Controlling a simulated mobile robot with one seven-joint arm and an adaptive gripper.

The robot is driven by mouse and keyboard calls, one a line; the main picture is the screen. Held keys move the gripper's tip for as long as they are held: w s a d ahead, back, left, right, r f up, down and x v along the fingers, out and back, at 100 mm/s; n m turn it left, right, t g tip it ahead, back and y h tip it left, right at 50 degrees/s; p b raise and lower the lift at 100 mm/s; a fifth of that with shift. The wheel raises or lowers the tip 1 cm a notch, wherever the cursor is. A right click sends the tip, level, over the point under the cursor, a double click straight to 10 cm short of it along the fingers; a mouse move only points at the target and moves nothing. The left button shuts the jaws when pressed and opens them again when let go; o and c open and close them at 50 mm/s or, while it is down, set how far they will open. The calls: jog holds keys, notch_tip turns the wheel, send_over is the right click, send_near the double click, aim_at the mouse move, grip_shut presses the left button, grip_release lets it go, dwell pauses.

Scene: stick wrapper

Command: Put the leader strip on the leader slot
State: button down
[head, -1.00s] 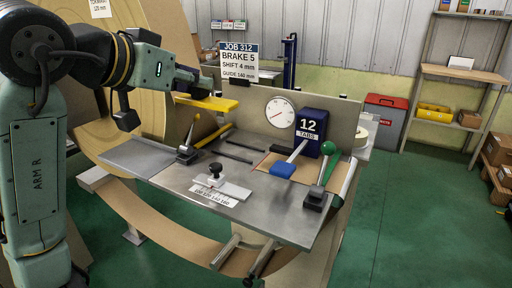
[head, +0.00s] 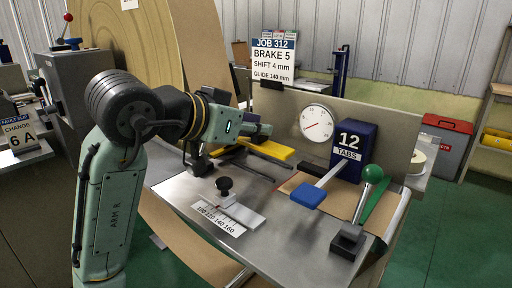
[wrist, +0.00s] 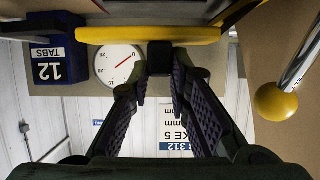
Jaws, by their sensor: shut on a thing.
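The leader strip, which I take to be the long yellow bar (head: 270,149), hangs from my gripper (head: 252,131) over the back of the steel table. In the wrist view my gripper (wrist: 160,80) is shut on a black block (wrist: 160,57) joined to the yellow bar (wrist: 150,35). The strip looks roughly level. A dark slot (head: 255,172) shows in the tabletop just in front of and below the strip; I cannot tell if it is the leader slot. The strip and arm hide part of the tabletop behind it. Contact with the table cannot be told.
A dial (head: 316,124) is on the back board. A blue tabs box (head: 352,152) with a blue paddle (head: 309,195) and a green-knobbed lever (head: 372,174) stand right. A black-knobbed guide (head: 224,185) is in front. A yellow-knobbed lever (wrist: 275,102) stands near my gripper.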

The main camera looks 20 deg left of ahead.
aim_at(254, 146)
jog(key=shift+f, duration=1.85)
jog(key=shift+f, duration=0.2)
jog(key=c, duration=1.5)
grip_release()
jog(key=shift+r, duration=0.1)
